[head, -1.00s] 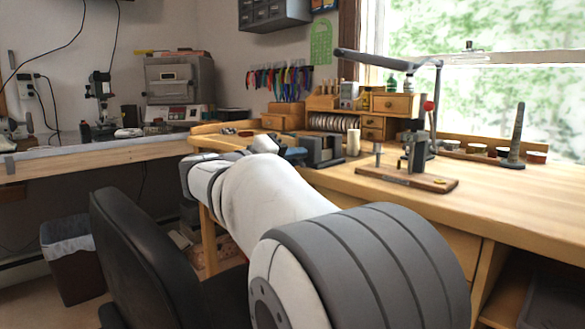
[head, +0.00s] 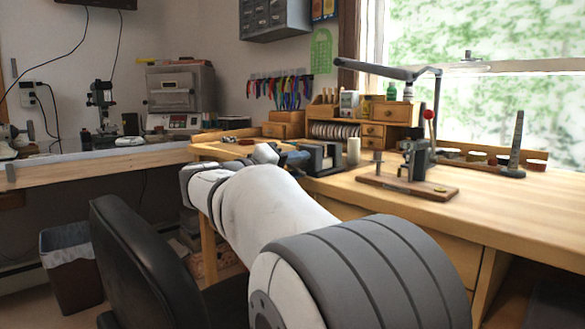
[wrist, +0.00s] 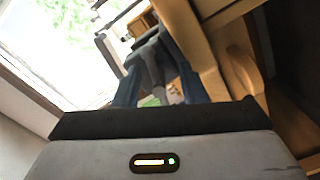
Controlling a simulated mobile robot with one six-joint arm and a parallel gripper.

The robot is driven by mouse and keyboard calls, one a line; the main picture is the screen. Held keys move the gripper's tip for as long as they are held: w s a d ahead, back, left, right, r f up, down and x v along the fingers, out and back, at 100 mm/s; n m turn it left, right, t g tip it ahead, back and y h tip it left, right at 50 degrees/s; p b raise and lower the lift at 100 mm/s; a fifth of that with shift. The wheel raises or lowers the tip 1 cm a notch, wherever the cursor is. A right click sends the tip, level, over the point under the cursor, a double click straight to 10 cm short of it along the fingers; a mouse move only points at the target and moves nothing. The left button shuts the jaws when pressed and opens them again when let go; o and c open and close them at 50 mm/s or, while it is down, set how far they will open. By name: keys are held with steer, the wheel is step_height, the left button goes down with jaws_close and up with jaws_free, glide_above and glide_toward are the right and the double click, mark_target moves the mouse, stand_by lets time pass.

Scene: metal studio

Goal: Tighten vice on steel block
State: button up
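The vice (head: 322,160), a dark grey block-like body with a lighter part between its sides, sits on the wooden bench near its left front. The steel block is too small to make out for sure. My gripper (head: 284,156) is at the left of the vice, partly behind my white wrist. In the wrist view, the two blue fingers of my gripper (wrist: 153,48) are apart, with a grey piece between them. I cannot tell whether they press on it.
The wooden bench (head: 480,198) carries a small drill stand (head: 410,185), a white cylinder (head: 353,150) and wooden drawers (head: 375,130) at the back. A black chair (head: 135,260) stands at the lower left. The bench's right front is clear.

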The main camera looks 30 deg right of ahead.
steer(key=s+a+p, duration=0.1)
steer(key=a+p, duration=0.1)
steer(key=a, duration=0.5)
steer(key=shift+a, duration=0.4)
